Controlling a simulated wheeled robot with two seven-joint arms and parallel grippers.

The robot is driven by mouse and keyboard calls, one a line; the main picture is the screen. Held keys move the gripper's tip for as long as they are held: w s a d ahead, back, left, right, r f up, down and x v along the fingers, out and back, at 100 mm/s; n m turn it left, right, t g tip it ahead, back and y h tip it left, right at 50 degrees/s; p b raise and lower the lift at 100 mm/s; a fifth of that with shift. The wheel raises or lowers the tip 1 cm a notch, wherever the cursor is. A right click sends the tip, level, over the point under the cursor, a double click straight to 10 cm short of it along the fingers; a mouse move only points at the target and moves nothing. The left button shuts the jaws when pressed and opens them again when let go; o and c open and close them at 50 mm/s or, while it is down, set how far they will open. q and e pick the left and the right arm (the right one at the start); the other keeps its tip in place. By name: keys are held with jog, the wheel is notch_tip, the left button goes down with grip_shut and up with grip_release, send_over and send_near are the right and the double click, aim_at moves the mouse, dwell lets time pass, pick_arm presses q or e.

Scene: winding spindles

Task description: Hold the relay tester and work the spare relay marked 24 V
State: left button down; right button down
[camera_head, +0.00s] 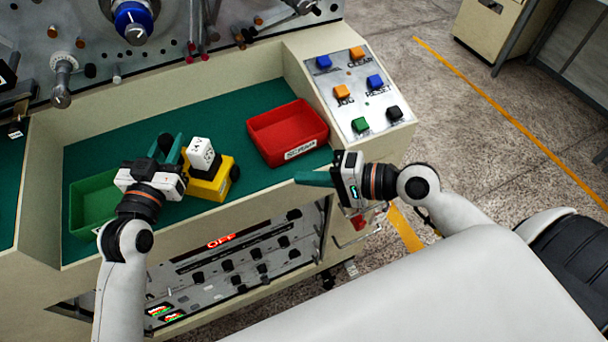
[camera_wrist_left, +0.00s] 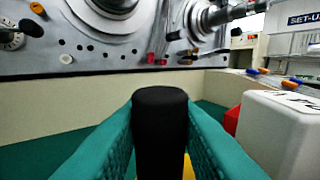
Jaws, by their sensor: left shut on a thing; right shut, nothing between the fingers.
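The relay tester (camera_head: 209,184) is a yellow box on the green work surface, with a black knob on its right side. A white relay (camera_head: 201,154) with dark marking stands on top of it; I cannot read the marking. The relay also shows at the right in the left wrist view (camera_wrist_left: 283,130). My left gripper (camera_head: 168,146) is shut on an upright black handle (camera_wrist_left: 160,125), left of the relay. Yellow shows beneath the handle, its lower end hidden by the fingers. My right gripper (camera_head: 312,179) is shut and empty, in front of the console edge, apart from the tester.
A red tray (camera_head: 287,131) marked SCRAP stands right of the tester. A green tray (camera_head: 94,203) is at the left, partly behind my left gripper. A panel of coloured buttons (camera_head: 361,92) is at the right. Spindles and knobs line the back wall.

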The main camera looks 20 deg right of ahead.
pick_arm(q)
jog(key=shift+s+d+f, duration=0.1)
jog(key=shift+f, duration=0.2)
dwell(0.4)
jog(key=c, duration=1.4)
grip_release()
jog(key=o, duration=0.3)
jog(key=shift+d+r, duration=0.1)
jog(key=shift+r, duration=0.05)
jog(key=shift+o, duration=0.2)
jog(key=shift+s+a, duration=0.25)
jog(key=shift+a, duration=0.1)
jog(key=v, duration=1.1)
jog(key=shift+s, duration=0.1)
